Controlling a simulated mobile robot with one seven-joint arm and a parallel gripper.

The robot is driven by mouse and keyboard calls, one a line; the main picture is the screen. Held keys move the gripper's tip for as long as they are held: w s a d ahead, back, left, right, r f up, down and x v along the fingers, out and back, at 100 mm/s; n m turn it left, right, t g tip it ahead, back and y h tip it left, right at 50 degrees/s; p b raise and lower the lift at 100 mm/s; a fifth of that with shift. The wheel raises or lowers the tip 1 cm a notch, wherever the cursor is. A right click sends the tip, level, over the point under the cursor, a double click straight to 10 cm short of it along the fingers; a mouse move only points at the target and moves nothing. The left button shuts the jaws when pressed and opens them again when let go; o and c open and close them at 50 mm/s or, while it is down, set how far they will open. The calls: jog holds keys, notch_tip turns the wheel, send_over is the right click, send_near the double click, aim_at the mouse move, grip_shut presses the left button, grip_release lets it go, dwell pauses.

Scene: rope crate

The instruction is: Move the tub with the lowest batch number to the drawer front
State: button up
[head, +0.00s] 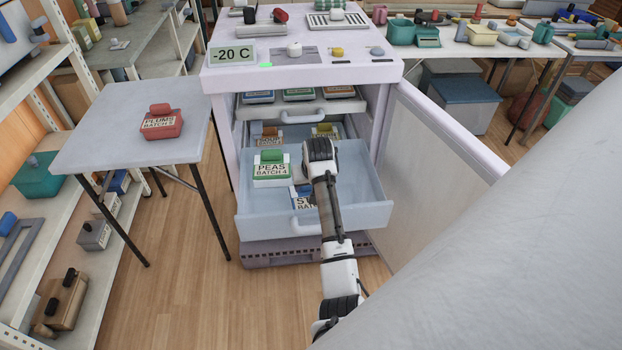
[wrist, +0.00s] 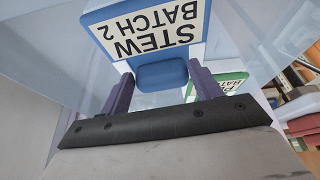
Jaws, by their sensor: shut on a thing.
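The blue-and-white tub labelled STEW BATCH 2 (wrist: 150,38) fills the top of the wrist view. Its blue knob sits between the two fingers of my gripper (wrist: 160,74), which is shut on it. In the head view the stew tub (head: 303,201) is partly hidden by my arm and is at the pulled-out drawer (head: 348,185); I cannot tell whether it touches the drawer floor. A green tub labelled PEAS BATCH 4 (head: 271,170) stands to its left, farther back. My fingertips are hidden in the head view.
A brown soup tub (head: 267,136) and a yellowish tub (head: 325,130) sit in the drawer behind; several tubs lie higher up. A red plums tub (head: 161,122) stands on the left table (head: 100,150). The freezer door (head: 440,130) is open at right.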

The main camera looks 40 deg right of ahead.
jog(key=shift+f, duration=0.4)
jog(key=o, duration=1.3)
jog(key=b+v, duration=0.2)
jog(key=v, duration=1.2)
jog(key=shift+f, duration=0.1)
